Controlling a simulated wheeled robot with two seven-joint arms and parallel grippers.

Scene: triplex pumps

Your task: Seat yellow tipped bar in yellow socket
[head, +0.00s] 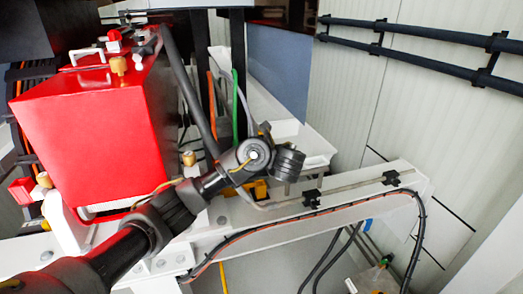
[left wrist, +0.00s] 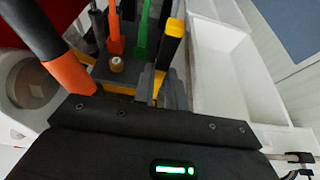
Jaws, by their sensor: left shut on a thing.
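My left gripper (left wrist: 160,84) is shut on the yellow tipped bar (left wrist: 168,52), a dark bar with yellow near its top and lower down, in the left wrist view. The bar stands roughly upright beside the green and orange bars. In the head view my left arm comes in from the lower left, and its wrist covers the jaws and most of the bar. The yellow socket cannot be made out clearly; a yellow-edged base (head: 258,189) shows partly behind my wrist. My right gripper is in neither view.
An orange bar (left wrist: 116,36) and a green bar (left wrist: 142,32) stand close by, with a brass-coloured knob (left wrist: 116,65) in front. A thick black hose with an orange end (left wrist: 70,74) is at the left. A red pump housing (head: 95,125) and a white trough (left wrist: 222,65) flank the space.

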